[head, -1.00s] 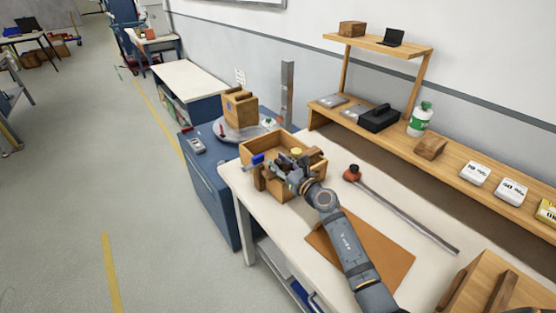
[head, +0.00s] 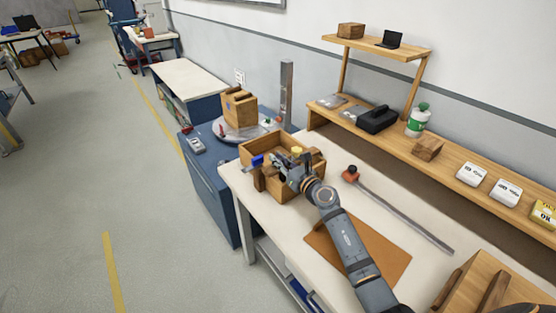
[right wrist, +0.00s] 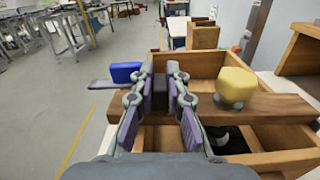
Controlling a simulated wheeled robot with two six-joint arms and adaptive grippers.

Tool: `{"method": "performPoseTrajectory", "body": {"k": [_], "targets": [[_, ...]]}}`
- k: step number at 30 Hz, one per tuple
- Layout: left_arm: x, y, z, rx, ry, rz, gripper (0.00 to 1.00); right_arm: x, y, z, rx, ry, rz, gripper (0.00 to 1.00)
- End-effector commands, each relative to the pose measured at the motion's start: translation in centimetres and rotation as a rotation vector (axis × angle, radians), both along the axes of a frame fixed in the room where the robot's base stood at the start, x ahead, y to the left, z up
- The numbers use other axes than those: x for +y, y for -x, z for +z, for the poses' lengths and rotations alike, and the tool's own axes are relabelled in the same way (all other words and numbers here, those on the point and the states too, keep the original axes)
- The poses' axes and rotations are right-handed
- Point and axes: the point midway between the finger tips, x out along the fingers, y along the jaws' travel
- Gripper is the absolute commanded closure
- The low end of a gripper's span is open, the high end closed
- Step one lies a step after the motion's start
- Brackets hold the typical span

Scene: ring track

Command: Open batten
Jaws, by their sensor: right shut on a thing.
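A wooden box (head: 312,178) stands on the near table's far left corner. In the right wrist view its open inside (right wrist: 215,68) shows. A wooden batten (right wrist: 275,107) lies across the box, with a yellow knob (right wrist: 236,84) on its right part. My right gripper (head: 287,168) is over the batten; in the right wrist view its fingers (right wrist: 160,82) are shut on a dark upright piece (right wrist: 160,95) at the batten. The fingers hide much of that piece. A blue block (right wrist: 126,72) sits to the left of the fingers. My left gripper is not in view.
A red-ended rod (head: 405,212) and a brown mat (head: 385,255) lie on the white table (head: 285,225). A turntable with a wooden block (head: 240,108) stands behind the box. A shelf (head: 390,140) runs along the wall. A dark object (right wrist: 225,138) lies inside the box.

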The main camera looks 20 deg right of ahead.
Motion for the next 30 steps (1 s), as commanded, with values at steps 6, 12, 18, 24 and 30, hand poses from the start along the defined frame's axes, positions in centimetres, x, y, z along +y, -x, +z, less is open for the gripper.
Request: {"method": "performPoseTrajectory", "body": {"k": [6,12,18,24,30], "targets": [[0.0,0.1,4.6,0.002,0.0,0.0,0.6,-1.1,-0.4,4.1,0.056,-0.15,-0.001,1.0],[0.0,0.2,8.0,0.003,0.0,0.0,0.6,-2.9,-1.1,7.1,0.119,-0.327,-0.001,1.0],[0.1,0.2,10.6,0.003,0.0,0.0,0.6,-5.3,-1.9,9.6,0.183,-0.506,-0.002,1.0],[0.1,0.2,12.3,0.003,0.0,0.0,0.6,-8.1,-2.9,11.7,0.247,-0.685,-0.002,1.0],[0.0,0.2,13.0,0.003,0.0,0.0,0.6,-11.1,-4.0,13.0,0.31,-0.86,-0.001,1.0]]}}
